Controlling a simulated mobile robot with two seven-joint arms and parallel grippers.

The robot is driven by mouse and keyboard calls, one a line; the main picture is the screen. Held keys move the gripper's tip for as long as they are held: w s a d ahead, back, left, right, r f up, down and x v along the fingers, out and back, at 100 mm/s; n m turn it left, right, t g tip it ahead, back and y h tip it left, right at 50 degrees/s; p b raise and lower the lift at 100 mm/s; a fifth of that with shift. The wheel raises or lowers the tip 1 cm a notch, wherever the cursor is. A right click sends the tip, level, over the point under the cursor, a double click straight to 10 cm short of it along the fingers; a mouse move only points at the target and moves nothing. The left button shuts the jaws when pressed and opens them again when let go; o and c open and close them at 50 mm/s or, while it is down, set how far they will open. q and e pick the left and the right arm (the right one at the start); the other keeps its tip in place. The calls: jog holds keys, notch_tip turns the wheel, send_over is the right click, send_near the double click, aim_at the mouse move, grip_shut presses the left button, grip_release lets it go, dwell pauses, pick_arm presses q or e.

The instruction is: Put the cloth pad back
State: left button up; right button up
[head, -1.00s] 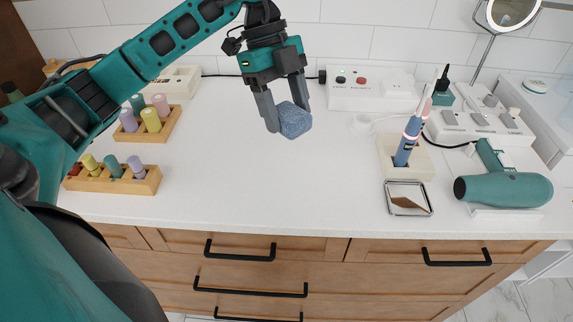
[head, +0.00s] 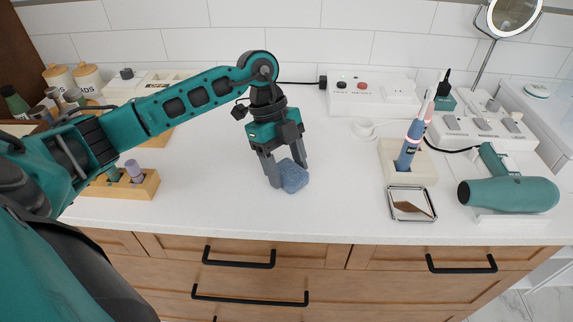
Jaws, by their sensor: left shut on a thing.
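The cloth pad (head: 293,177) is a small blue-grey faceted lump in the head view, at the middle of the white counter. My left gripper (head: 286,174) points down from above and is shut on the pad, with a finger on either side of it. The pad is at or just above the counter top; I cannot tell whether it touches. My right gripper is not in view.
The white counter (head: 230,205) is clear around the pad. At right are a toothbrush holder (head: 416,172), a small metal-rimmed tray (head: 411,203) and a green hair dryer (head: 508,194). A white socket box (head: 372,94) stands behind. A wooden peg rack (head: 120,186) is at left.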

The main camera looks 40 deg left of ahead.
pick_arm(q)
jog(key=o, duration=0.8)
jog(key=shift+o, duration=0.6)
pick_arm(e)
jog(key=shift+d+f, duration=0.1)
pick_arm(q)
jog(key=s+p+v, duration=0.1)
jog(key=v, duration=1.1)
jog(key=shift+w, duration=0.45)
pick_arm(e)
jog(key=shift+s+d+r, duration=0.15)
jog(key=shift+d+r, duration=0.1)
